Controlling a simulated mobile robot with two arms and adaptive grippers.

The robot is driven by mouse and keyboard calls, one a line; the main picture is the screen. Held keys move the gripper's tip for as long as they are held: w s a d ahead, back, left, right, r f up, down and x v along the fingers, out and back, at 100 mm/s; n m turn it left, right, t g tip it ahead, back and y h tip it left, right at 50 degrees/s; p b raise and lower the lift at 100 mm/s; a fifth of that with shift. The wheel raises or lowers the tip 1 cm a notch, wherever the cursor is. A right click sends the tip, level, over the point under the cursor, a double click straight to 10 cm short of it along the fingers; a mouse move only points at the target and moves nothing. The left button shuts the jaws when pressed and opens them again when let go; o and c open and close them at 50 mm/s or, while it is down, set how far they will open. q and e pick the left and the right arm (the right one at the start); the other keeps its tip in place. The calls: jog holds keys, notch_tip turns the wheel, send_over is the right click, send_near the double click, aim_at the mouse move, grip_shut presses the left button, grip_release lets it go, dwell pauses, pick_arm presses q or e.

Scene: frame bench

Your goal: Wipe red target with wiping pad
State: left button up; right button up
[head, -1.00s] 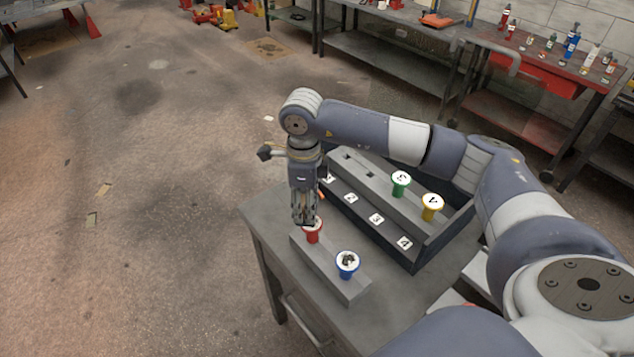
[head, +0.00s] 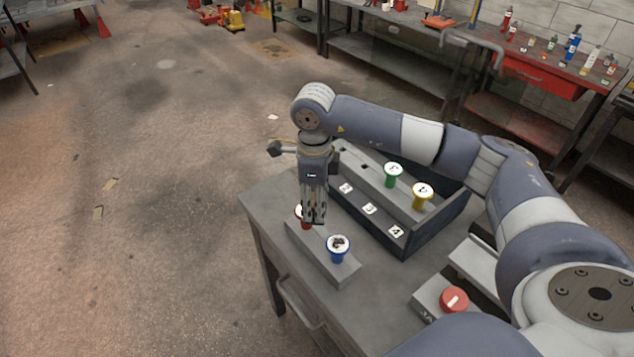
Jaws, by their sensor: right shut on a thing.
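The red target (head: 300,214), a red peg-like piece, stands at the far end of a small grey block on the bench. My right gripper (head: 314,221) points down in front of it and hides much of it, including most of its top. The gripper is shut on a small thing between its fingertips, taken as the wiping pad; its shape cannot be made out. I cannot tell whether it touches the red target. A blue piece (head: 338,252) with a dark-marked white top stands on the same block, apart from the gripper. My left gripper is not in view.
A dark tray (head: 432,236) behind holds green (head: 393,176) and yellow (head: 422,197) pieces on a grey block, with white number labels. A red button (head: 454,299) is on a box at the bench's right. Bench top (head: 375,290) is clear in front.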

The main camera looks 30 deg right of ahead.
jog(key=shift+w+r, duration=0.15)
jog(key=shift+r, duration=0.65)
jog(key=shift+w+a+r+p, duration=0.1)
jog(key=shift+w+r+p, duration=0.1)
jog(key=shift+r+p, duration=0.25)
jog(key=shift+w+r+p, duration=0.2)
jog(key=shift+r+p, duration=0.05)
jog(key=shift+r, duration=0.25)
jog(key=shift+s+r+p, duration=0.15)
jog(key=shift+r+p, duration=0.25)
jog(key=shift+r, duration=0.8)
jog(key=shift+r+p, duration=0.3)
jog(key=shift+r, duration=0.05)
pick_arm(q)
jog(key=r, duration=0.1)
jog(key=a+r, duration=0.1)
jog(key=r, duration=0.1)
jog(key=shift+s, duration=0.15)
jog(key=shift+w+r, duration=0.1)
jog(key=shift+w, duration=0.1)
